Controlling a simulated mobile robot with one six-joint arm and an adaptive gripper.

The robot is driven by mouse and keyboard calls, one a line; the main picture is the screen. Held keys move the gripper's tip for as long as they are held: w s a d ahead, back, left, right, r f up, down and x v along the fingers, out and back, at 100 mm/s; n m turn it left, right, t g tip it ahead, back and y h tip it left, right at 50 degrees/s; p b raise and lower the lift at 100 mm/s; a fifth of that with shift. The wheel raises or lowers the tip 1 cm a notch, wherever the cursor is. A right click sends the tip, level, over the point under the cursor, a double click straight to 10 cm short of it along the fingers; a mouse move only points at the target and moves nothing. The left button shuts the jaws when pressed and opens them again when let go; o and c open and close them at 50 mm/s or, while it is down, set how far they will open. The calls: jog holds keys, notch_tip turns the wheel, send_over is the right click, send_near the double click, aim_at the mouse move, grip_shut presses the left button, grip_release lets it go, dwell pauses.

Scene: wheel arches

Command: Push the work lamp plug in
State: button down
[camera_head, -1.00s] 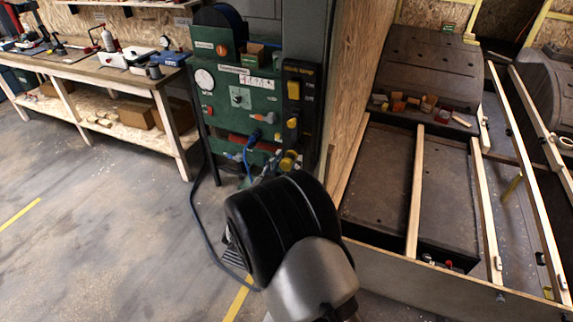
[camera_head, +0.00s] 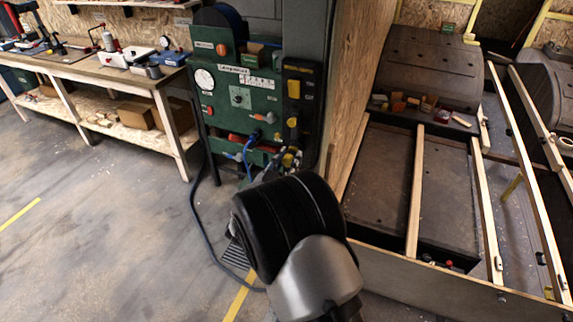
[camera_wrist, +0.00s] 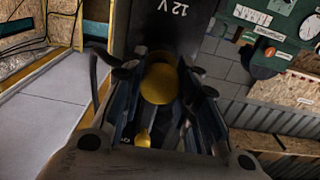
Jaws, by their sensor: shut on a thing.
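The yellow work lamp plug (camera_wrist: 158,84) shows as a round yellow body between the fingers of my gripper (camera_wrist: 160,92) in the wrist view. My gripper is shut on it. Behind it is a dark panel (camera_wrist: 172,28) marked "12V". The plug's front end is hidden, so I cannot tell whether it touches or enters a socket. In the head view, the black socket strip (camera_head: 309,88) stands at the right edge of the green panel (camera_head: 245,104), with yellow parts on it. My gripper is near its lower end, partly hidden by my arm.
The green panel carries a white gauge (camera_head: 204,78), and a blue cable (camera_head: 248,152) hangs from it. A dark cable (camera_head: 197,215) runs down to the floor. A workbench (camera_head: 110,70) stands left. A wooden partition (camera_head: 352,85) rises close to the strip's right.

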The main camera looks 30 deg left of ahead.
jog(key=shift+w+a, duration=0.1)
jog(key=shift+w, duration=0.9)
jog(key=shift+s+r, duration=0.1)
jog(key=c, duration=1.2)
grip_release()
jog(key=s, duration=0.4)
jog(key=s+d, duration=0.1)
jog(key=s, duration=0.6)
jog(key=shift+s+d, duration=0.15)
jog(key=shift+s, duration=0.2)
